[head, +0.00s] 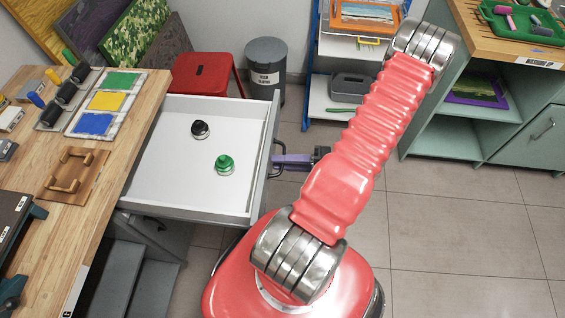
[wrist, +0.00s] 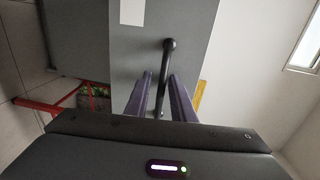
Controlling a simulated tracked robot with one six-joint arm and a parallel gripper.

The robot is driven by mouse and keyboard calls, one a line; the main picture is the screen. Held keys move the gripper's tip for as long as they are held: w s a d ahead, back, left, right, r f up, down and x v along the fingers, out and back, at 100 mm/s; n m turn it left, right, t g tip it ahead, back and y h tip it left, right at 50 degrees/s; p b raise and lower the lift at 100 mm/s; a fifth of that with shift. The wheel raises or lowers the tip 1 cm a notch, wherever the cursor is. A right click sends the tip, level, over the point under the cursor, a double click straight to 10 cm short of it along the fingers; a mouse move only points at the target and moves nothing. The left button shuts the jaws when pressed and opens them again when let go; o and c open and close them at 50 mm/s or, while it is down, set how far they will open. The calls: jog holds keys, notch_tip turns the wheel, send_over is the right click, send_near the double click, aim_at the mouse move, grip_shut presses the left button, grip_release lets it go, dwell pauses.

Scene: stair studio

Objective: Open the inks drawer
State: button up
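The drawer (head: 150,205) is pulled far out from under the wooden worktop, its white inside showing. A black-capped ink jar (head: 200,129) and a green-capped ink jar (head: 224,163) stand in it. The dark bar handle (head: 274,160) is on its grey front, at the right in the head view. My gripper (head: 278,160) is at the handle, with purple fingers. In the wrist view, the handle (wrist: 167,65) runs between the fingers of my gripper (wrist: 161,78), with a gap visible beside the bar; the fingers look open around it. The drawer front (wrist: 190,25) fills the area behind.
The worktop (head: 120,155) at left holds ink pads, rollers and a wooden piece. A red stool (head: 204,75) and grey bin (head: 266,65) stand behind the drawer. A blue-framed shelf (head: 313,70) and green cabinet (head: 530,140) are at the back and right. The tiled floor at right is clear.

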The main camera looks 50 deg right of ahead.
jog(key=shift+o, duration=0.4)
jog(key=v, duration=1.3)
jog(key=shift+s+d, duration=0.25)
jog(key=shift+s, duration=0.1)
jog(key=shift+s, duration=0.15)
